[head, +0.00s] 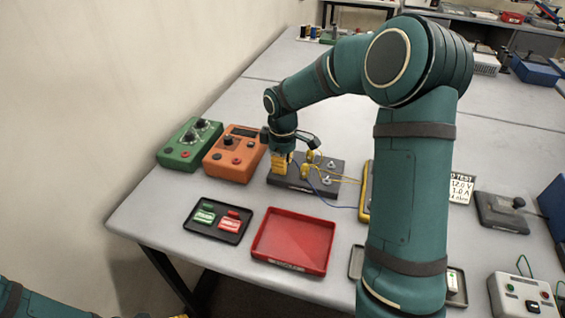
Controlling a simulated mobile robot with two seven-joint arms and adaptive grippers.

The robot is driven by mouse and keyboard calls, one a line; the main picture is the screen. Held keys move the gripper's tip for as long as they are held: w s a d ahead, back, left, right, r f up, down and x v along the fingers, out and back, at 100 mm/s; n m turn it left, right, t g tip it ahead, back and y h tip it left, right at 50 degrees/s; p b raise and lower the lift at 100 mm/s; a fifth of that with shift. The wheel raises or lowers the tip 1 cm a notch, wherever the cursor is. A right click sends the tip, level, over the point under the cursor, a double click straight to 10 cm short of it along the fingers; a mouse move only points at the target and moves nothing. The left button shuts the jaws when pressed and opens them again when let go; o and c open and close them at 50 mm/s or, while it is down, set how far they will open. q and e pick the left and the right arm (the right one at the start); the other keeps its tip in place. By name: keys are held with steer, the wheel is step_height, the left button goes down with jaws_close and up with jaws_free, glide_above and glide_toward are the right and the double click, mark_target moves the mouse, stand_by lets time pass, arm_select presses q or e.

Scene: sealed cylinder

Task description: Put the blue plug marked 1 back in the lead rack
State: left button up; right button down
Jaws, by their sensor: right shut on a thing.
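My right gripper (281,165) points down at the left end of a dark board (318,187) with metal posts and yellow parts. It is shut; its yellow fingers hide most of what they hold. A thin blue lead (331,203) runs from close beside the fingers across the board to the right. I take the held thing to be the blue plug on this lead; its mark 1 cannot be read. I cannot tell which thing is the lead rack.
A green box (184,152) and an orange meter (232,163) stand left of the board. A black tray (233,236) with green and red pieces and an empty red tray (292,236) lie in front. My right arm hides part of a yellow device (365,190).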

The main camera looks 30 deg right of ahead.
steer(key=shift+f, duration=0.55)
steer(key=c, duration=1)
jaws_free()
steer(key=shift+r, duration=0.15)
step_height(320, 180, up, 12)
steer(key=shift+f, duration=0.1)
